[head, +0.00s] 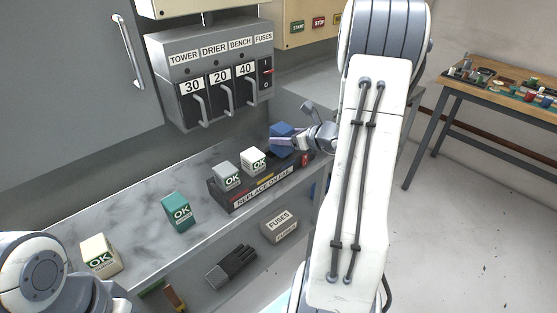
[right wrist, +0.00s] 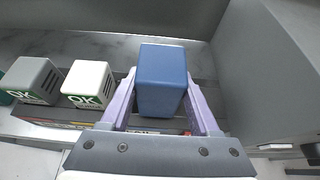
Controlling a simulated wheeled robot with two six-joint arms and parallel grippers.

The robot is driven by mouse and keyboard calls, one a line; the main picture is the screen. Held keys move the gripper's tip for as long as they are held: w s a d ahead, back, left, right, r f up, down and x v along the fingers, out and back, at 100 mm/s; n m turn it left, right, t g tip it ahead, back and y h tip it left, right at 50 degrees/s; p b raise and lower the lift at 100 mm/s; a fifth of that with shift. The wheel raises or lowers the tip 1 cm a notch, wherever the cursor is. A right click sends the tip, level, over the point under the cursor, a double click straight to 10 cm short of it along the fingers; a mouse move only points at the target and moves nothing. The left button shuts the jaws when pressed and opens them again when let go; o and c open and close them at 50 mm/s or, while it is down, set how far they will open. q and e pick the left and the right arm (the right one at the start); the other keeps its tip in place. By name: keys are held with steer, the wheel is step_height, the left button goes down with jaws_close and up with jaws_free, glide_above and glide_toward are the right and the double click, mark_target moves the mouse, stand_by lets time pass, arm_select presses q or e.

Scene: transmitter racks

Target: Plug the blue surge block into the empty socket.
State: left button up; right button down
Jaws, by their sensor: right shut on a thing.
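The blue surge block (head: 281,130) is between the fingers of my right gripper (head: 284,141), at the right end of the dark socket base (head: 262,187). The right wrist view shows the blue block (right wrist: 163,80) upright, with a lilac finger on each side. A grey block (head: 226,176) and a white block (head: 253,160), both marked OK, sit on the base to its left. The gripper and the blue block hide the socket area there; I cannot tell whether the block's underside touches the base.
A teal block (head: 178,211) and a cream block (head: 101,256) stand on the marble counter (head: 138,222). A switch box (head: 215,75) with several levers hangs behind. A fuses box (head: 280,222) and dark gloves (head: 232,265) lie on the shelf below. A workbench (head: 495,83) stands right.

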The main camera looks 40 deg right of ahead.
mark_target(279, 149)
steer(key=shift+w+a+f, duration=0.45)
steer(key=shift+w+a, duration=0.1)
step_height(279, 149, down, 4)
steer(key=b, duration=0.3)
steer(key=shift+r, duration=0.1)
steer(key=shift+c, duration=0.6)
jaws_free()
